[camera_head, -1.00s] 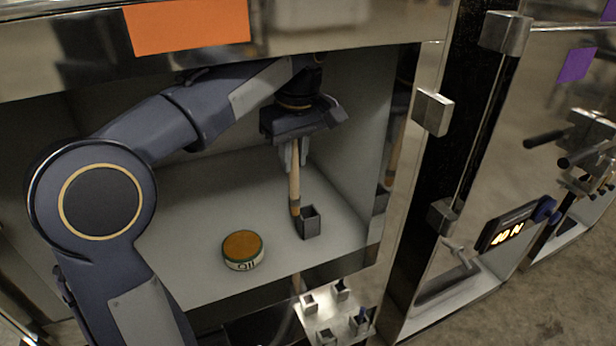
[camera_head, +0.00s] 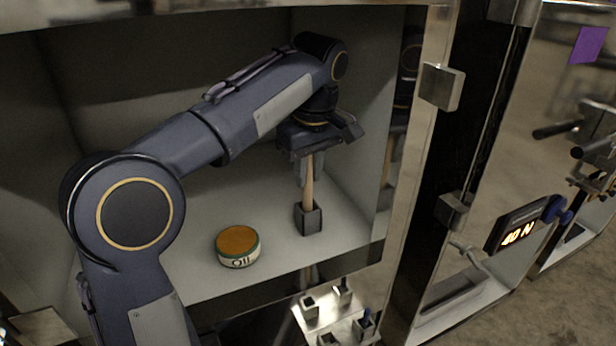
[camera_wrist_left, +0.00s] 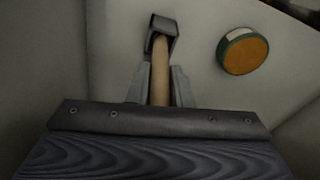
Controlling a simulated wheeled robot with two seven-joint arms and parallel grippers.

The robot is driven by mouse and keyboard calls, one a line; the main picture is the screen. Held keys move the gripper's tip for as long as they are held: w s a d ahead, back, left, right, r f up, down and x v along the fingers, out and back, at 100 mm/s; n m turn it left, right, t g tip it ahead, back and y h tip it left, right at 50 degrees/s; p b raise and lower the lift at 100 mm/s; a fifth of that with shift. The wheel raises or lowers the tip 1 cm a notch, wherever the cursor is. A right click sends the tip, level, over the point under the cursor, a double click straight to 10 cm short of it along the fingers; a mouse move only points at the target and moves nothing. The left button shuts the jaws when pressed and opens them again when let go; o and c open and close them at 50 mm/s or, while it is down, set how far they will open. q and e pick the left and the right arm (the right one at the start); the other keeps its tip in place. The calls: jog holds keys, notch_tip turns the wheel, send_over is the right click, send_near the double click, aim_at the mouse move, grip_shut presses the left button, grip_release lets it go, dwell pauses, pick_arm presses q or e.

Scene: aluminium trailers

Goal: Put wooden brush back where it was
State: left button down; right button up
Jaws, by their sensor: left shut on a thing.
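The wooden brush (camera_head: 308,190) shows as a pale wooden handle, upright, with its lower end inside a small dark square holder (camera_head: 308,218) on the compartment floor. My left gripper (camera_head: 306,163) is shut on the handle from above, a little over the holder. In the left wrist view the brush (camera_wrist_left: 161,62) runs from between the fingers (camera_wrist_left: 160,85) into the holder (camera_wrist_left: 162,26). The brush's lower tip is hidden in the holder. My right gripper is not in view.
A round tin labelled "oil" (camera_head: 238,247) stands left of the holder, and also shows in the left wrist view (camera_wrist_left: 243,49). The compartment wall is close on the right. Below is a metal rack with small square sockets (camera_head: 338,312). A digital display (camera_head: 517,232) is at right.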

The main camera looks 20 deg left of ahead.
pick_arm(q)
jog(key=shift+f, duration=0.1)
jog(key=c, duration=1.3)
grip_release()
jog(key=shift+f+b, duration=0.15)
jog(key=shift+b, duration=0.25)
jog(key=r+p, duration=0.3)
jog(key=r, duration=0.2)
jog(key=d+r+p, duration=0.1)
jog(key=r+p, duration=0.1)
jog(key=r, duration=0.1)
jog(key=shift+s+p, duration=0.3)
jog(key=shift+s, duration=0.1)
jog(key=shift+f, duration=0.1)
jog(key=shift+d, duration=0.15)
